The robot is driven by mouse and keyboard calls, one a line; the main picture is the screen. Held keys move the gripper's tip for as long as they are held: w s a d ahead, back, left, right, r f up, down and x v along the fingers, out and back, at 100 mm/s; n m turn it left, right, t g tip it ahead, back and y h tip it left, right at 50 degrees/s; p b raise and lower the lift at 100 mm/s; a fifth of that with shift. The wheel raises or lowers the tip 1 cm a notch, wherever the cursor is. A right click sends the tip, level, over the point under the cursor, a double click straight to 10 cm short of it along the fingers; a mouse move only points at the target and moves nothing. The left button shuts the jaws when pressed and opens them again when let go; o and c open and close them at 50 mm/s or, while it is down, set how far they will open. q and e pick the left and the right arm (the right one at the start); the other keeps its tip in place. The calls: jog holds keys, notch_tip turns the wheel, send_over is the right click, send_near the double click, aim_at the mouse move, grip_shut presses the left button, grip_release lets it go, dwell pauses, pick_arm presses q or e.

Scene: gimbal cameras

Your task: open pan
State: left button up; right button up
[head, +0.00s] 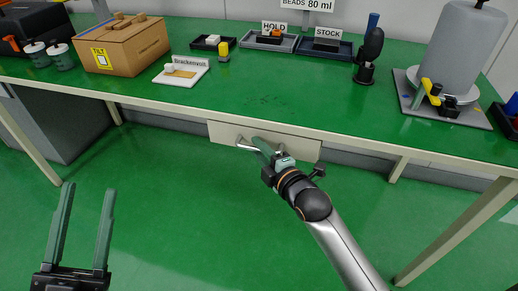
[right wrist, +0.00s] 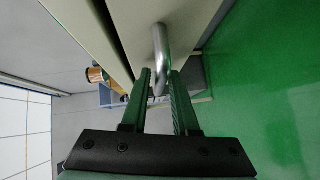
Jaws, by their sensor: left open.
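A pale drawer front (head: 222,131) sits under the edge of the green bench, with a curved metal handle (head: 243,143) on its face. I see no pan by that name. My right gripper (head: 264,149) is at the handle. In the right wrist view its fingers (right wrist: 160,88) lie close on both sides of the metal handle (right wrist: 160,45), apparently shut on it. The drawer front (right wrist: 130,22) is just beyond. In the head view the drawer looks close to the bench edge; its inside is hidden. My left gripper (head: 84,215) is open and empty, low at the left.
On the green bench (head: 280,95) stand a cardboard box (head: 125,50), a small white board (head: 180,78), shallow trays (head: 325,50), a dark stand (head: 365,70) and a grey cylinder device (head: 465,50). Bench legs (head: 455,230) stand at the right. The floor in front is clear.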

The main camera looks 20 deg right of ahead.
grip_shut()
dwell(1.1)
